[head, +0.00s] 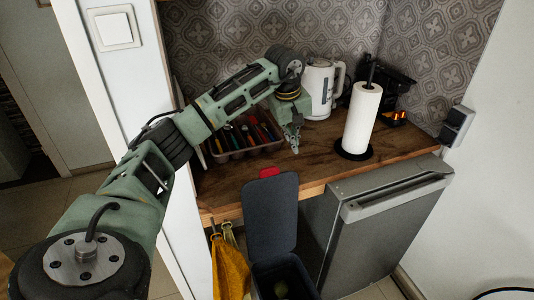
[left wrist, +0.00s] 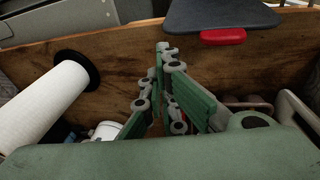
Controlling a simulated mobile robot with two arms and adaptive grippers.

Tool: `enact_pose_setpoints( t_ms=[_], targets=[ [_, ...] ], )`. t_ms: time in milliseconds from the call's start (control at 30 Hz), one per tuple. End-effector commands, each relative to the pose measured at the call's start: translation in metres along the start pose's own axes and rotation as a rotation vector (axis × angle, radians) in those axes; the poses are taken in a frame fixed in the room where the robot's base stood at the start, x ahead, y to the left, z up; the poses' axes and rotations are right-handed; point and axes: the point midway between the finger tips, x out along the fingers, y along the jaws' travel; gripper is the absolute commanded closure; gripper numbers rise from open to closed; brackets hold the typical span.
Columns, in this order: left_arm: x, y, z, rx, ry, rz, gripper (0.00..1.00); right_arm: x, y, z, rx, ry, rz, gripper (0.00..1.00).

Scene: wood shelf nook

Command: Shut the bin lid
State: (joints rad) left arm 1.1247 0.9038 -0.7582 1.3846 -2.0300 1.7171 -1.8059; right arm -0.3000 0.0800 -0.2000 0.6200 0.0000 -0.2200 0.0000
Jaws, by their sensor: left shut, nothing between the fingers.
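The bin (head: 283,279) stands on the floor in front of the wooden counter, left of the grey dishwasher-like appliance. Its dark grey lid (head: 270,215) is open and stands upright, with a red tab (head: 269,173) at its top edge. Inside the bin a greenish item shows dimly. In the left wrist view the lid (left wrist: 220,14) and red tab (left wrist: 223,37) are at the top. My left gripper (head: 295,149) is shut and empty, above the counter behind the lid, apart from it. Its fingers show in the left wrist view (left wrist: 163,48). My right gripper is not in view.
On the counter (head: 315,168) stand a paper towel roll (head: 362,118), a white kettle (head: 319,88), a black machine (head: 393,88) and a utensil tray (head: 247,150). A grey appliance (head: 385,225) stands right of the bin. Yellow cloths (head: 229,268) hang at left.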

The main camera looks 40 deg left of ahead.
Motion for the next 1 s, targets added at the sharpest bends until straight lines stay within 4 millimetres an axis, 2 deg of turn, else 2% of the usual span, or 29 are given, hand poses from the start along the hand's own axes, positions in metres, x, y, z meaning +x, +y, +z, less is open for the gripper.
enact_pose_setpoints(
  t_ms=[33,100,200,267,367,467,833,1000],
  targets=[
    [-0.013,-0.018,-0.02,-0.002,0.041,-0.061,1.0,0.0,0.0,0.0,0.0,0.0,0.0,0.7],
    [-0.025,-0.038,-0.038,-0.003,0.075,-0.133,1.0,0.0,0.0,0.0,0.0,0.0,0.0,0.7],
    [-0.036,-0.056,-0.051,-0.008,0.098,-0.192,1.0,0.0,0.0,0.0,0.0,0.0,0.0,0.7],
    [-0.037,-0.061,-0.054,-0.009,0.101,-0.209,1.0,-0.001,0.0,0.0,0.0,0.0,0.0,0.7],
    [-0.03,-0.064,-0.055,-0.008,0.101,-0.215,1.0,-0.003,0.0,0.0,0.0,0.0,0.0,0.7],
    [-0.014,-0.068,-0.056,-0.008,0.1,-0.216,1.0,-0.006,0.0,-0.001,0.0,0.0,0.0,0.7],
    [0.06,-0.082,-0.062,-0.008,0.097,-0.212,1.0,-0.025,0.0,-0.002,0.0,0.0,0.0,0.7],
    [0.051,-0.079,-0.038,-0.004,0.101,-0.209,1.0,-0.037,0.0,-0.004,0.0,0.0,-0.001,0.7]
  ],
)
